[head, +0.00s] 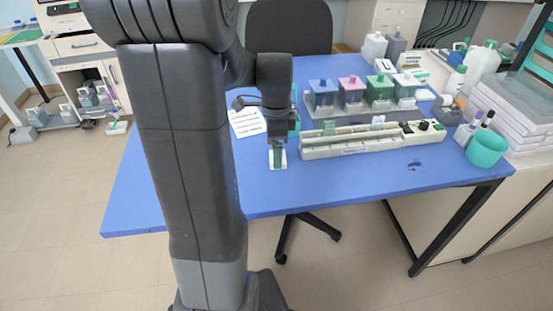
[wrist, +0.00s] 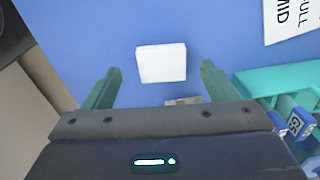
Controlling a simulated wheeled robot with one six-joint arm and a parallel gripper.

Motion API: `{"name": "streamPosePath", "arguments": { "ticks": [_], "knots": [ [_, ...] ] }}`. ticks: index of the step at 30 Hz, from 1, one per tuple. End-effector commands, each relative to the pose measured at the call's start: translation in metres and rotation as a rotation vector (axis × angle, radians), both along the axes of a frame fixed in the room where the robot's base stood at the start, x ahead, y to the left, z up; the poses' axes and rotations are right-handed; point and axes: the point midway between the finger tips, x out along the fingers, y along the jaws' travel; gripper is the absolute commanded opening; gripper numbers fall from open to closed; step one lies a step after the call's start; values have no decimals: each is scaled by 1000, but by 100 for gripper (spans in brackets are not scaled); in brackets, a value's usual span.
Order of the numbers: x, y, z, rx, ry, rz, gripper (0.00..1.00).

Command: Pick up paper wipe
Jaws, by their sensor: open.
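The paper wipe (wrist: 162,63) is a small white square lying flat on the blue table. In the wrist view it sits between the two green fingers of my gripper (wrist: 160,67), with a blue gap on each side. In the head view my gripper (head: 278,158) points down over the near-left part of the table. A white patch, apparently the wipe (head: 278,167), shows around its fingertips. My gripper is open and holds nothing. The exact height of the fingertips above the table is hard to tell.
A printed sheet (head: 247,122) lies behind my gripper. A long white rack (head: 350,145) is close on the right, with several coloured staining jars (head: 351,92) behind it. A teal cup (head: 486,148) stands at far right. The blue table (head: 200,180) is clear at front left.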

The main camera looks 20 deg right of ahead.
Motion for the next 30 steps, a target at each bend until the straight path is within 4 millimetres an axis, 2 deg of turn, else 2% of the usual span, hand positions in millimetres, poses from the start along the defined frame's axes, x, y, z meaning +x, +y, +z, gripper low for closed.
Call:
{"name": "streamPosePath", "arguments": {
  "ticks": [3, 6, 13, 14, 21, 30],
  "knots": [
    [1, 1, -18, 2, 3, 0, 80],
    [1, 0, -26, 1, 2, 0, 80],
    [1, 0, -27, 0, 0, 0, 80],
    [1, 0, -27, 0, 0, 0, 78],
    [1, 0, -27, 0, 0, 0, 32],
    [1, 0, -26, 0, 0, 0, 32]
  ]
}}
